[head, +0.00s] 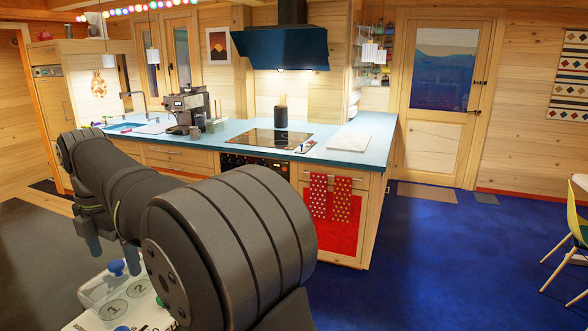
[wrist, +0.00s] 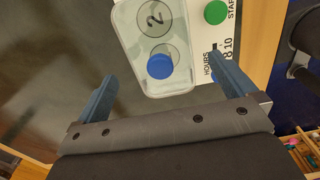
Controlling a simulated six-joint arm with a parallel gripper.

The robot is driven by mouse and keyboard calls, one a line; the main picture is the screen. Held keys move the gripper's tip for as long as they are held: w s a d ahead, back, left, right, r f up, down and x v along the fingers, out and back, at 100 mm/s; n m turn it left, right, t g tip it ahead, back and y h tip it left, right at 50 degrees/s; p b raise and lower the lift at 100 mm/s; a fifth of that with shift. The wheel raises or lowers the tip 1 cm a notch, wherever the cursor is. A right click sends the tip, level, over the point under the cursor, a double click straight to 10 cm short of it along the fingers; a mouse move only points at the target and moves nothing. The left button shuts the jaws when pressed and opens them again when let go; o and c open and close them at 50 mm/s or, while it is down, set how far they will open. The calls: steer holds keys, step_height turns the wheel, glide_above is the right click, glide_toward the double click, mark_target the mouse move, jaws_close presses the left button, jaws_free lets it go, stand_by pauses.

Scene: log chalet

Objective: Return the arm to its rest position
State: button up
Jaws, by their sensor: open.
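My arm fills the lower left of the head view, bent across the front of the kitchen. My gripper (wrist: 163,64) is open, with its two blue fingers spread and nothing held between them. In the head view its fingers point down over a white panel (head: 150,317). In the wrist view a blue knob (wrist: 160,66) lies in the gap between the fingers as seen from above; I cannot tell how far below them it is. Beside it are a circle marked 2 (wrist: 155,17) and a green button (wrist: 215,12).
A blue-topped counter (head: 232,133) stands behind my arm with a coffee machine (head: 187,109), a black hob (head: 262,137) and a utensil pot (head: 281,117). A yellow-green chair (head: 577,225) is at the far right. The blue floor (head: 430,265) between is clear.

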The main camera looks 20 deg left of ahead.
mark_target(116, 263)
step_height(116, 263, down, 6)
steer(key=shift+f, duration=0.2)
step_height(116, 263, up, 3)
steer(key=shift+f, duration=0.1)
steer(key=shift+r, duration=0.55)
steer(key=shift+f, duration=0.1)
